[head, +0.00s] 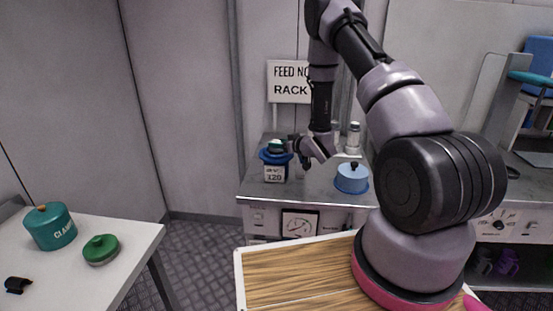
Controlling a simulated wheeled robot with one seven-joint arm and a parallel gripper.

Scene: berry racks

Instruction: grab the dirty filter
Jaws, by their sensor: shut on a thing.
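A blue canister (275,173) with a white label reading 120 stands on the grey bench, its top uncovered. A dark green and whitish piece (277,145), which looks like the dirty filter, shows at its mouth. My gripper (290,146) reaches in from the right at the canister's rim and is shut on this piece. The fingertips are small and dark, and I cannot tell whether the piece is clear of the canister. A blue lid (351,180) with a black knob lies on the bench to the right.
A silver-capped bottle (353,138) stands behind the lid. A sign (290,82) reading "RACK" rises behind the bench. On the white table (137,235) at left are a teal lettered pot (50,228), a green lid (101,250) and a black item (17,285). Open floor lies between.

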